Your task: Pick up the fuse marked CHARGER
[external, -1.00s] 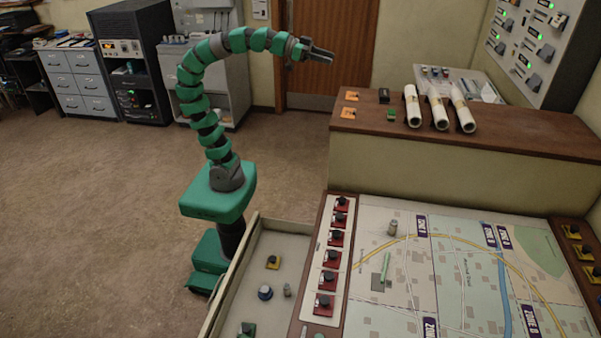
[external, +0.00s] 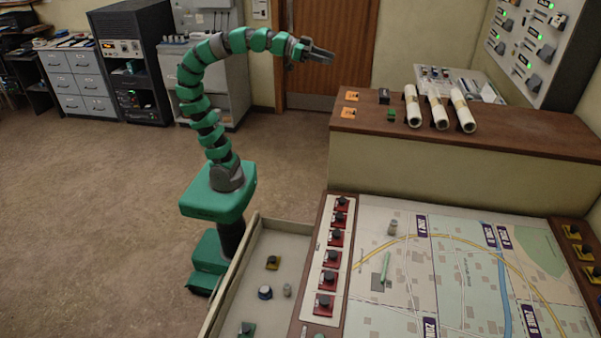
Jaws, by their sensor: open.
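My gripper (external: 324,56) is open and empty. It is raised in the air in front of the wooden door, to the left of and above the wood-topped counter. No marking CHARGER can be read in this view, so I cannot tell which item is that fuse. Several small cylinders (external: 434,72) stand at the back of the counter, near a pale tray or panel; they are too small to identify. My gripper is well apart from them.
Three rolled papers (external: 440,112) lie on the counter (external: 530,128), with a black item (external: 384,96) and a green item (external: 391,115) beside them. A map table (external: 450,270) stands in front. A switch panel (external: 530,45) is on the right wall. Open floor lies left.

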